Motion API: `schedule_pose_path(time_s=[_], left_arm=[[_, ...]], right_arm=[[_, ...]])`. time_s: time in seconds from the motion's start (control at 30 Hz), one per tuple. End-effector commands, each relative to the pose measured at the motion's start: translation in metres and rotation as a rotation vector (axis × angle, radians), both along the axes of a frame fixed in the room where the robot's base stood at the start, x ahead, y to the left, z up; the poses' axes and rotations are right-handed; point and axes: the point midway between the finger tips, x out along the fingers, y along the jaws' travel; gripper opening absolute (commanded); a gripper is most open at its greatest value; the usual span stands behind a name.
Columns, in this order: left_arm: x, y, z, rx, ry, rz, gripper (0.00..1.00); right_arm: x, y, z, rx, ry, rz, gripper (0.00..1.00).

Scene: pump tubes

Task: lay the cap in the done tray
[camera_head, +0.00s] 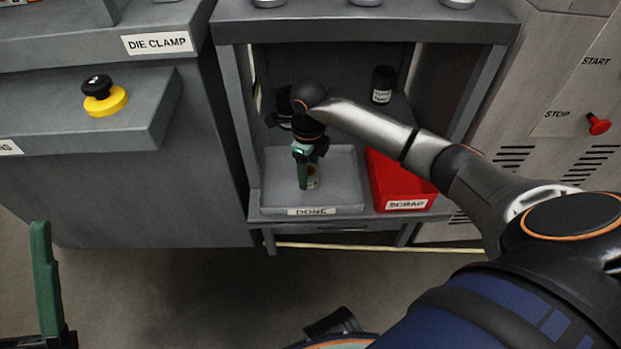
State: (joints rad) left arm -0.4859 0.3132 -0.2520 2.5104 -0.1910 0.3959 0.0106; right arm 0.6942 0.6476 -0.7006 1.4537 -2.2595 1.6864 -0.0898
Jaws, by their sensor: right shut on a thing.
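My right gripper (308,183) is inside the cabinet, pointing down over the grey tray labelled DONE (338,195). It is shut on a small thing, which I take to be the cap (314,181). Only a little of the cap shows beside the green finger. I cannot tell whether it touches the tray floor. The rest of the tray looks empty. Part of my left gripper (48,295) shows at the lower left, with one green finger upright, away from the cabinet. Its other finger is not clear.
A red tray labelled SCRAP (398,190) stands right of the done tray. A dark labelled bottle (382,85) stands behind, and a dark container (284,103) is behind my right wrist. The cabinet side walls and top shelf enclose the space.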

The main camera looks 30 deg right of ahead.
Motion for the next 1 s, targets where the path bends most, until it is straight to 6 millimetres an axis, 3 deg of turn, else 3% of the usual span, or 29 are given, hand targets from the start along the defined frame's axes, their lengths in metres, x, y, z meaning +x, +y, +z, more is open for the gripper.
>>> schedule_pose_path(time_s=[0.23, 0.63, 0.67, 0.9, 1.0], left_arm=[[0.001, -0.003, -0.026, 0.021, 0.005, 0.008, 0.50], [0.002, -0.003, -0.028, 0.014, 0.013, 0.011, 0.50], [0.002, -0.003, -0.027, 0.014, 0.013, 0.012, 0.50], [0.002, -0.003, -0.026, 0.014, 0.012, 0.011, 0.50], [0.002, -0.003, -0.026, 0.014, 0.011, 0.011, 0.50]], right_arm=[[0.001, -0.005, -0.038, 0.001, 0.002, 0.000, 0.00], [0.001, -0.005, -0.040, -0.001, -0.001, 0.000, 0.00], [0.001, -0.005, -0.040, -0.001, 0.001, 0.000, 0.64], [0.001, -0.005, -0.040, -0.001, 0.002, 0.000, 0.91], [0.001, -0.005, -0.040, -0.001, 0.002, 0.000, 0.92]])
